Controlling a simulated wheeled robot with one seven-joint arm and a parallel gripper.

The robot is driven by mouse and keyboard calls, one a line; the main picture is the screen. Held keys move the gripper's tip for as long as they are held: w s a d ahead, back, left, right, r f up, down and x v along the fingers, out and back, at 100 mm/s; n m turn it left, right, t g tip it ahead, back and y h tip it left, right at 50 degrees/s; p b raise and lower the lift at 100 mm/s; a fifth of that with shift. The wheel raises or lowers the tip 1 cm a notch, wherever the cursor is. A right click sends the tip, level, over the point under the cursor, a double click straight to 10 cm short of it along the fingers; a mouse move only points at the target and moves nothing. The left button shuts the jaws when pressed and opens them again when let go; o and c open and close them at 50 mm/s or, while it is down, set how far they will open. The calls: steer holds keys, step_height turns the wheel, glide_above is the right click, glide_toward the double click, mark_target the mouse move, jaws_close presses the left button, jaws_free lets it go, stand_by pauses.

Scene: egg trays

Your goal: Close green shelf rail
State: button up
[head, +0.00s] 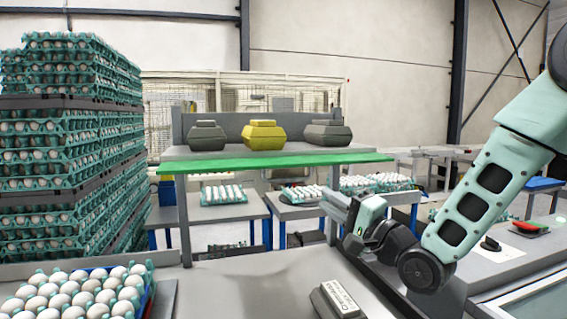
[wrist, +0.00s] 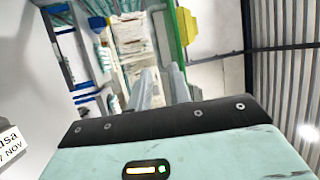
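The green shelf rail (head: 270,163) runs along the front edge of the grey shelf (head: 220,153) in the head view. It shows as a wide, nearly flat strip below the boxes. My gripper (head: 328,205) is below the rail's right half, pointing left and apart from it. In the wrist view the rail (wrist: 174,42) is a green strip beyond the fingers. The two grey fingers of my gripper (wrist: 162,72) have a narrow gap between them and nothing visible held. Part of the right shelf support is hidden behind my gripper.
A grey egg box (head: 207,136), a yellow box (head: 264,136) and another grey box (head: 328,134) stand on the shelf. A carton (head: 338,300) lies on the table below. Eggs in a blue crate (head: 150,290) stand front left, with tall egg stacks (head: 70,140) behind.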

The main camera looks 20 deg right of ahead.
mark_target(290, 180)
steer(key=p+x, duration=0.2)
steer(key=x, duration=0.3)
steer(key=p+x, duration=0.2)
steer(key=x, duration=0.3)
steer(key=f+p+x, duration=0.1)
steer(key=p+x, duration=0.1)
steer(key=x, duration=0.3)
steer(key=shift+w+a+r, duration=0.1)
steer(key=shift+w+a, duration=0.1)
steer(key=shift+a, duration=0.05)
jaws_close()
